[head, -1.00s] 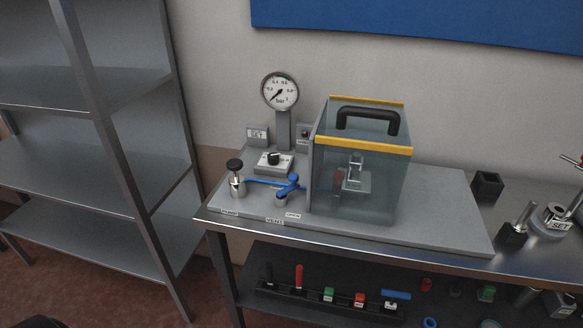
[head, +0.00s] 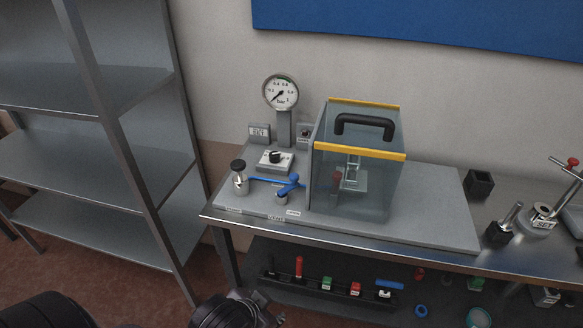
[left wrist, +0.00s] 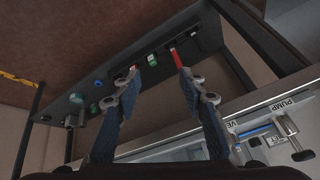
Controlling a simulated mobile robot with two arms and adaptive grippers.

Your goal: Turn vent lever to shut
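The blue vent lever (head: 289,183) sits on a short metal post on the grey base plate (head: 428,226), left of the clear box. A blue line runs from it towards the black-knobbed pump (head: 239,179). My left gripper (head: 262,312) is low at the bottom of the head view, in front of the bench and well apart from the lever. In the left wrist view my left gripper (left wrist: 155,64) has its fingers spread with nothing between them. My right gripper is not in view.
The clear box (head: 358,180) with yellow edges and black handle stands right of the lever. A gauge (head: 281,92) stands behind. The lower bench shelf holds a rack of coloured tools (head: 340,288). A metal shelving unit (head: 75,150) stands at left.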

